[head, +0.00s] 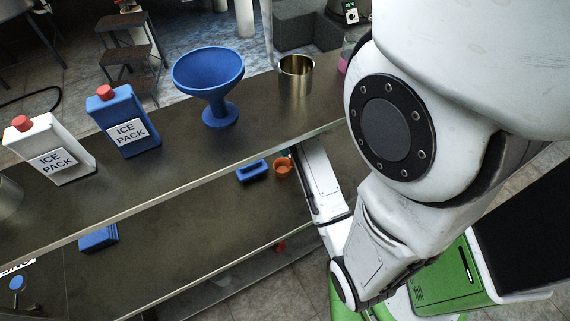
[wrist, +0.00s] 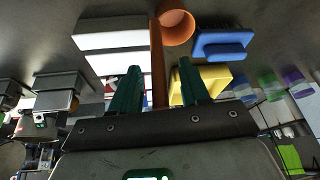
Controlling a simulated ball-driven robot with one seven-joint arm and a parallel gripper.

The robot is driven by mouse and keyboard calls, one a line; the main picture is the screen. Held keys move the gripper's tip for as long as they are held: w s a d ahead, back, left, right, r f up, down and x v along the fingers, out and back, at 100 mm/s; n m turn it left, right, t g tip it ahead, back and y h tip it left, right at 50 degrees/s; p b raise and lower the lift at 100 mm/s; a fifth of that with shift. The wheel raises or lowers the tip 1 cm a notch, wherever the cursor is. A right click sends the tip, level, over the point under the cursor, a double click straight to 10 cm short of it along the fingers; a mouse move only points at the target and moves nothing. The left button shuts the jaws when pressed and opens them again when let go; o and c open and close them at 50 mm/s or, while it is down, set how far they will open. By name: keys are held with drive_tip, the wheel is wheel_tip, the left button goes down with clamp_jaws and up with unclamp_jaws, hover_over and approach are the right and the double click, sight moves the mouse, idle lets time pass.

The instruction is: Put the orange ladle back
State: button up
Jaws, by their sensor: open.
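The orange ladle shows in the wrist view with its round cup (wrist: 176,27) at the top and its handle (wrist: 157,75) running down between my fingers. In the head view its orange cup (head: 282,168) shows on the lower shelf, beside a blue block-shaped item; the handle is hidden there by my arm. My gripper (wrist: 158,65) is open, with one green finger on each side of the handle. I see a gap at the right finger; whether the left one touches is unclear. In the head view my fingers are mostly hidden.
The blue item (head: 252,171) lies close to the cup. Above, the upper shelf (head: 190,155) carries a blue funnel (head: 210,80), a metal cup (head: 296,75), a blue ice pack (head: 124,122) and a white ice pack (head: 52,150). The lower shelf's middle (head: 170,220) is clear.

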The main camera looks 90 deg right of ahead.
clamp_jaws()
idle(0.3)
drive_tip(key=shift+r, duration=0.15)
idle(0.3)
